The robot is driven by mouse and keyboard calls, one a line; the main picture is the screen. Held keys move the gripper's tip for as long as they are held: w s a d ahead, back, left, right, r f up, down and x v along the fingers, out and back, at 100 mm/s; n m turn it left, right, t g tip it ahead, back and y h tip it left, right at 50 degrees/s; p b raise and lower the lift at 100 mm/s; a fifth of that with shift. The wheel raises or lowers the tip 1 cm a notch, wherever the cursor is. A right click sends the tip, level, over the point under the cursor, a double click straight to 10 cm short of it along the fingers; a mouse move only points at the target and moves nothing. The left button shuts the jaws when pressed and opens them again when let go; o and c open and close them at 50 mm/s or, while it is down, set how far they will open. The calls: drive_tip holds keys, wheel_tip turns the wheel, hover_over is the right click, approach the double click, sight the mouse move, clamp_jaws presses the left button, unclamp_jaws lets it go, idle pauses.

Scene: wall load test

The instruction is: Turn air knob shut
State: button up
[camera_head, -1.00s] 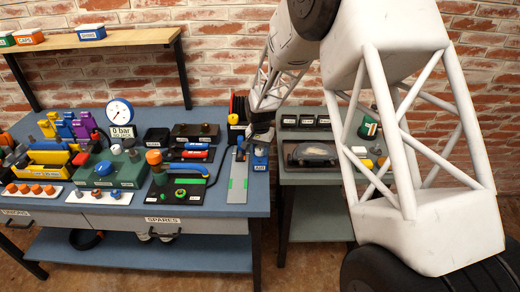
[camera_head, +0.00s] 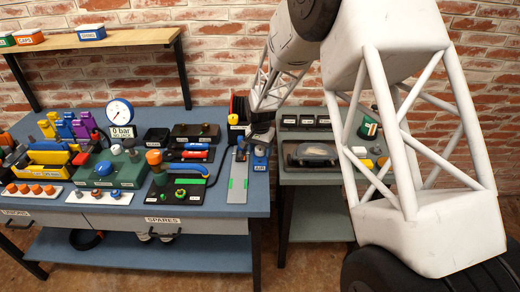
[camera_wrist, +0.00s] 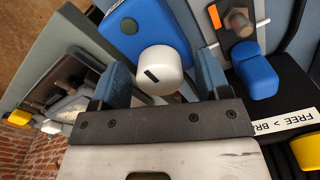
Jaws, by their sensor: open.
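The air knob (camera_wrist: 160,70) is a pale round knob with a black mark line, on a blue block (camera_wrist: 150,25) in the wrist view. In the head view the blue block (camera_head: 260,164) with an AIR label stands at the right front of the main bench, and my gripper (camera_head: 261,138) is right above it, hiding the knob. In the wrist view my gripper (camera_wrist: 163,80) is open, with one blue-grey finger on each side of the knob. Gaps show between fingers and knob. Whether the fingertips reach down beside it is hard to tell.
A grey plate with a green strip (camera_head: 238,180) lies left of the blue block. A black tray with a blue handle (camera_head: 188,170) is further left. A second bench (camera_head: 310,178) with a clear-lidded box stands right, past a gap. A FREE label (camera_wrist: 285,121) is close by.

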sight(261, 149)
drive_tip(key=shift+r, duration=3.9)
drive_tip(key=shift+s+d+r, duration=0.15)
drive_tip(key=shift+r, duration=0.1)
drive_tip(key=s+d+r+n+t, duration=0.1)
drive_tip(key=s+d+r, duration=0.5)
drive_tip(key=s+r, duration=0.3)
drive_tip(key=s+d+r+n, duration=0.1)
drive_tip(key=s+d+r, duration=0.55)
drive_tip(key=s, duration=0.45)
drive_tip(key=s+d+r+n, duration=0.1)
drive_tip(key=s+d, duration=0.2)
drive_tip(key=s, duration=1)
drive_tip(key=s+d+r+n+t, duration=0.1)
drive_tip(key=s+d, duration=0.2)
drive_tip(key=s, duration=1.1)
drive_tip(key=shift+s+r+t, duration=0.25)
drive_tip(key=shift+r+t, duration=0.05)
drive_tip(key=shift+r, duration=0.05)
